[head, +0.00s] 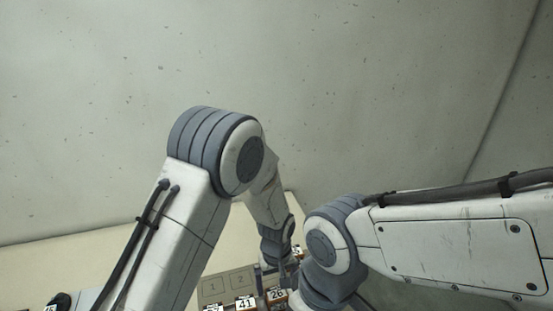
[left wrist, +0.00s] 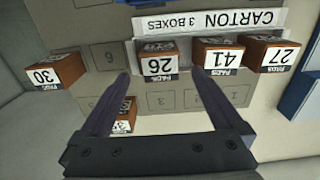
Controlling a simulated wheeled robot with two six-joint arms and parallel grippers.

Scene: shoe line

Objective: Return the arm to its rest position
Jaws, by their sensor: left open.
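My left arm comes in from the left of the head view, and its left gripper (head: 268,272) hangs low at the bottom centre, partly hidden. In the left wrist view the left gripper (left wrist: 161,74) is open, with nothing held between its two dark fingers. Brown boxes with white number labels lie beyond the fingertips: box 26 (left wrist: 160,63), box 41 (left wrist: 216,56), box 27 (left wrist: 271,53) and, to the left, box 30 (left wrist: 57,70). Another labelled box (left wrist: 124,116) shows beside the left finger. My right arm crosses the head view from the right; its gripper is out of frame.
A white strip marked CARTON 3 BOXES (left wrist: 209,21) lies behind the boxes. A grey mat with numbered squares (left wrist: 180,100) lies beneath the gripper. Blue bins (left wrist: 301,92) stand at the right. In the head view my arms are close together, with a bare wall (head: 350,80) above.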

